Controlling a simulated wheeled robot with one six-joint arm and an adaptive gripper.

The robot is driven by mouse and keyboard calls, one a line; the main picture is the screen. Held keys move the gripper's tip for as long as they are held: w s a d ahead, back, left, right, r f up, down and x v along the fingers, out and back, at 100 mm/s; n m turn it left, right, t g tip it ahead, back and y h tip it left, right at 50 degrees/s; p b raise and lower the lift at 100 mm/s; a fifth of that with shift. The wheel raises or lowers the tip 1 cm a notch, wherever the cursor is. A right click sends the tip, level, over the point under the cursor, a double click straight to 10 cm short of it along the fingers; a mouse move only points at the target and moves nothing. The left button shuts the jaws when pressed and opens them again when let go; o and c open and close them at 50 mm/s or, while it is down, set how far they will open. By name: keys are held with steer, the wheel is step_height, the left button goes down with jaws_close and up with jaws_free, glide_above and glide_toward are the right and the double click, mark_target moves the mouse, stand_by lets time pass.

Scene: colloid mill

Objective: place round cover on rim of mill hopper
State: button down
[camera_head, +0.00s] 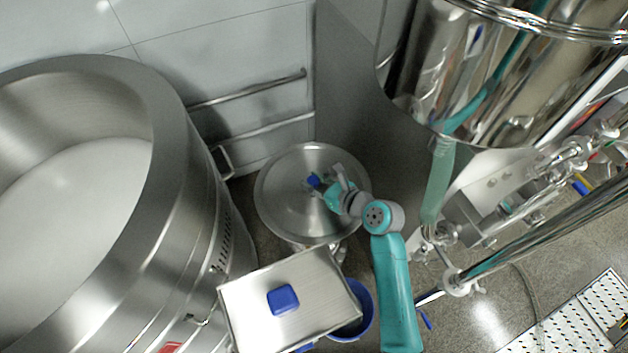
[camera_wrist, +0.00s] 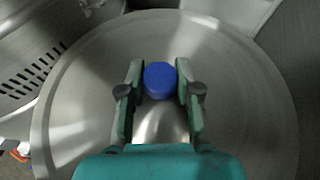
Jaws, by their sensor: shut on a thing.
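The round cover (camera_head: 290,215) is a wide steel disc with a blue knob (camera_head: 314,181) at its centre. It lies roughly level in the middle of the head view, and it fills most of the wrist view (camera_wrist: 80,120). My gripper (camera_wrist: 160,85) is shut on the blue knob, with one finger on each side of it. In the head view my gripper (camera_head: 322,186) reaches the knob from the right. The mill hopper is mostly hidden under the cover; some metal parts show below the cover's front edge. I cannot tell whether the cover touches the rim.
A large steel vessel (camera_head: 170,200) stands at the left. A rectangular steel lid with a blue handle (camera_head: 284,299) is in front, beside a blue bucket (camera_head: 358,310). A shiny tank (camera_head: 500,70) and pipes (camera_head: 540,235) occupy the right. A wall rail (camera_head: 250,90) runs behind.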

steer(key=c, duration=0.8)
jaws_free()
steer(key=shift+v, duration=3.75)
